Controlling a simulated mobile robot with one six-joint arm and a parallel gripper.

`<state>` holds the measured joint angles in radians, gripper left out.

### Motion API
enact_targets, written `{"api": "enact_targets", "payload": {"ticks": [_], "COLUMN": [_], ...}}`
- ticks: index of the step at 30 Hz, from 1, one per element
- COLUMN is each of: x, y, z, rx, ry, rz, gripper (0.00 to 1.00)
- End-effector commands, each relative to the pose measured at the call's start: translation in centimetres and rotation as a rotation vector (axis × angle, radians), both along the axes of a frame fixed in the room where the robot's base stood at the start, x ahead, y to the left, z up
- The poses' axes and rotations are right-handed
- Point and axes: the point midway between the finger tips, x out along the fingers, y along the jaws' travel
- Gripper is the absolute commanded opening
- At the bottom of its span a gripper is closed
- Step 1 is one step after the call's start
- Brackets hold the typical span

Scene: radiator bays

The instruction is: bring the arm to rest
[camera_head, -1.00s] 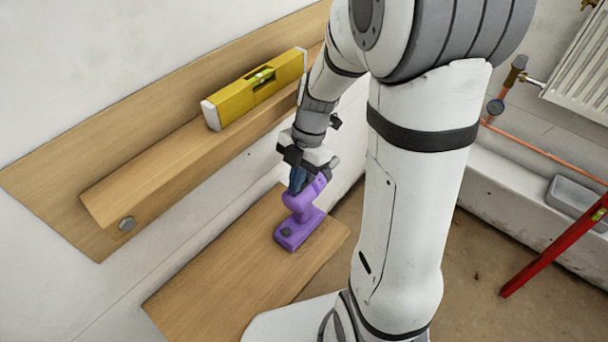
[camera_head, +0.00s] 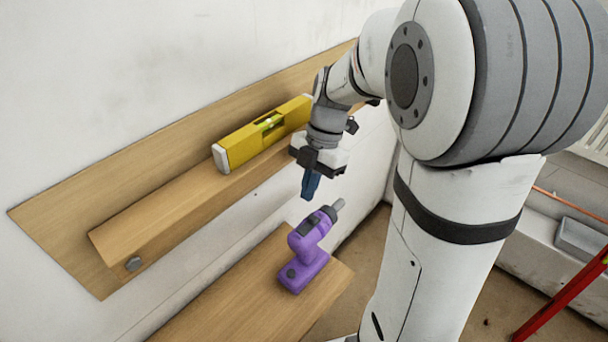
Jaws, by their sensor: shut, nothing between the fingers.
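My gripper (camera_head: 310,188) points down with its blue fingers shut and nothing between them. It hangs in the air just above a purple drill (camera_head: 304,254), apart from it. The drill stands upright on its base on a wooden board (camera_head: 232,306), its grey chuck pointing up to the right. My arm stretches from the right side of the picture to the gripper, bent at the elbow.
A yellow spirit level (camera_head: 262,135) lies on a wooden wall ledge (camera_head: 170,212) left of my gripper. A red bar (camera_head: 566,298) leans at the lower right. A grey box (camera_head: 582,240) sits on a white ledge near a copper pipe (camera_head: 572,205). Bare floor lies beyond the board.

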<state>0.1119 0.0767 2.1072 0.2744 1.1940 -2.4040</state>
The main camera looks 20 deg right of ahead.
Motion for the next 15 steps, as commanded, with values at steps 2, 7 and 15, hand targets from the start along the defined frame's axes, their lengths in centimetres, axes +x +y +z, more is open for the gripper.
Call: {"api": "enact_targets", "payload": {"ticks": [2, 7, 15], "x": [0.0, -0.2, -2.5], "y": [0.0, 0.0, -0.1], "z": [0.0, 0.2, 2.9], "rx": [0.000, -0.009, -0.132], "ry": [0.000, 0.003, 0.028], "rz": [0.000, -0.026, -0.410], "gripper": [0.00, 0.00, 0.00]}}
